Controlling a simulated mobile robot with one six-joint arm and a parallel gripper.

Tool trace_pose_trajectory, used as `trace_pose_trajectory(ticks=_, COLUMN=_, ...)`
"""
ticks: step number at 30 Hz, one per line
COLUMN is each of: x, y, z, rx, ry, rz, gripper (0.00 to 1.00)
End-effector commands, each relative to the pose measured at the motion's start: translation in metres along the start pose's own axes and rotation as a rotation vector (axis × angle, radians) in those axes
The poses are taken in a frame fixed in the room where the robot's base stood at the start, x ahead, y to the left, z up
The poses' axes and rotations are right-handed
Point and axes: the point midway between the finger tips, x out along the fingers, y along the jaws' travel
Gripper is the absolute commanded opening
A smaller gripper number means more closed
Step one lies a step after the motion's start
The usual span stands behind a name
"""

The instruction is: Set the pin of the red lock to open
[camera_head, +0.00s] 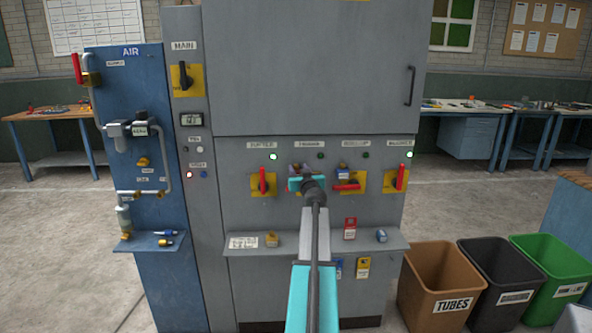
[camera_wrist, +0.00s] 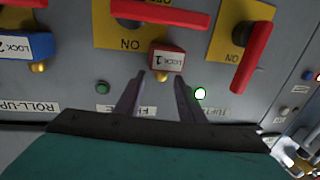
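The red lock (camera_wrist: 167,57), marked LOCK 1, is at the second yellow switch plate (camera_wrist: 118,32) in the wrist view, which shows the panel upside down. A small brass part (camera_wrist: 162,77) sticks out of the lock toward the lower edge of that picture. My gripper (camera_wrist: 160,80) is open, with its two dark fingertips on either side of this brass part and a gap to each. In the head view my gripper (camera_head: 308,185) is in front of the second switch and hides the red lock. Whether the brass part is the pin, or how it is set, I cannot tell.
A blue lock (camera_wrist: 27,46), marked LOCK 2, hangs at the neighbouring switch. Red switch handles (camera_wrist: 250,56) stick out close by. A narrow shelf (camera_head: 320,246) with small items and tags runs below the switches. Bins (camera_head: 440,280) stand at the right.

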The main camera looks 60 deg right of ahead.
Motion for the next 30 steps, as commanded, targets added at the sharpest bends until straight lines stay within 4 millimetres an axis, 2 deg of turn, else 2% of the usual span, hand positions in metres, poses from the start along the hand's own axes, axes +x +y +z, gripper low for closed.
trace_pose_trajectory(ticks=6, x=0.0111, y=0.0001, z=-0.0002, rx=0.001, ry=0.000, rz=0.000, gripper=0.36)
trace_pose_trajectory(ticks=17, x=0.0121, y=-0.0002, z=0.0003, rx=0.000, ry=0.000, rz=0.000, gripper=0.36)
trace_pose_trajectory(ticks=24, x=0.0121, y=-0.0002, z=0.0004, rx=0.000, ry=0.000, rz=0.000, gripper=0.00)
trace_pose_trajectory(ticks=30, x=0.0120, y=0.0002, z=0.0002, rx=0.000, ry=0.000, rz=0.001, gripper=0.00)
